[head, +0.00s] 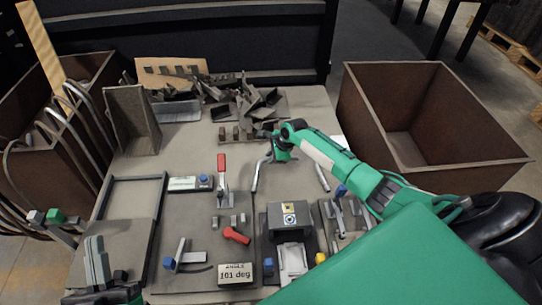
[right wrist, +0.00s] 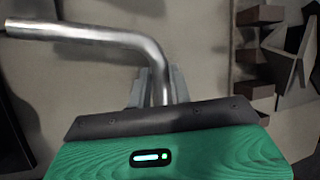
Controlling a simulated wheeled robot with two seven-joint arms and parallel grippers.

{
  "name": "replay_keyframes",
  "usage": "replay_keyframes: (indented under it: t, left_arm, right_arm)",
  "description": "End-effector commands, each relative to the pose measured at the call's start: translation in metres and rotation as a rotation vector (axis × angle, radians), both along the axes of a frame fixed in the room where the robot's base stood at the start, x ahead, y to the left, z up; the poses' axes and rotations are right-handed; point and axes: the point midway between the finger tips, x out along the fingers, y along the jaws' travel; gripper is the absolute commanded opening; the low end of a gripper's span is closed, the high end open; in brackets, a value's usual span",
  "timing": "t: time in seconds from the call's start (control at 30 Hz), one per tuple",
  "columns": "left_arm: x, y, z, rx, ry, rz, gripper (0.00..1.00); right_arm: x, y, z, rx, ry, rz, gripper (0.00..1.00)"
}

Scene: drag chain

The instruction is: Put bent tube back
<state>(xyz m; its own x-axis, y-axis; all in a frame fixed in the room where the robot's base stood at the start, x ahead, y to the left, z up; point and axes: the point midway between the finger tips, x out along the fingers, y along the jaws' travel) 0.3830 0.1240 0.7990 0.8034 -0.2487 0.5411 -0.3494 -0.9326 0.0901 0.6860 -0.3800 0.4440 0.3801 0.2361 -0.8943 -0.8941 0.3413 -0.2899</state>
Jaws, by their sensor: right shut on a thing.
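The bent tube (right wrist: 95,36) is a shiny grey metal pipe. In the right wrist view it runs in from the left, bends, and goes down between the grey fingers of my right gripper (right wrist: 160,86), which is shut on it. In the head view my right gripper (head: 280,150) is over the back middle of the table, and the tube (head: 256,178) slants down toward the front from it. My left gripper (head: 97,258) is at the front left, apart from the tube; its grey fingers look close together, but whether they are shut is unclear.
A brown bin (head: 20,98) at the left holds several bent tubes (head: 84,118). A brown bin (head: 432,165) at the right looks empty. Metal scraps (head: 255,102) lie at the back. An angle display (head: 236,273) reading 101 deg and a bending fixture (head: 289,217) stand in front.

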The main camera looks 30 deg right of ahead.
Motion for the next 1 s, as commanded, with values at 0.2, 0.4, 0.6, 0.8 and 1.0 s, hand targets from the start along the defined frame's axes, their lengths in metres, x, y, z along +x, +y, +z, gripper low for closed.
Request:
replay_keyframes:
  t: [0.2, 0.4, 0.6, 0.8, 1.0]
  left_arm:
    - [0.0, 0.0, -0.001, 0.0, 0.0, 0.0, 0.0]
    - [0.0, 0.0, -0.002, 0.0, 0.0, 0.0, 0.0]
    - [0.0, 0.0, -0.003, 0.0, 0.0, 0.0, 0.0]
    - [0.0, 0.0, -0.004, 0.0, 0.0, 0.0, 0.0]
    - [0.0, 0.0, -0.005, 0.0, 0.0, 0.0, 0.0]
  right_arm:
    - [0.0, 0.0, -0.004, 0.001, 0.0, -0.001, 0.0]
    - [0.0, 0.001, -0.009, 0.001, 0.0, -0.001, 0.0]
    - [0.0, 0.001, -0.013, 0.001, 0.0, 0.0, 0.0]
    - [0.0, 0.001, -0.017, 0.001, -0.001, 0.0, 0.0]
    - [0.0, 0.0, -0.021, 0.001, 0.0, -0.001, 0.0]
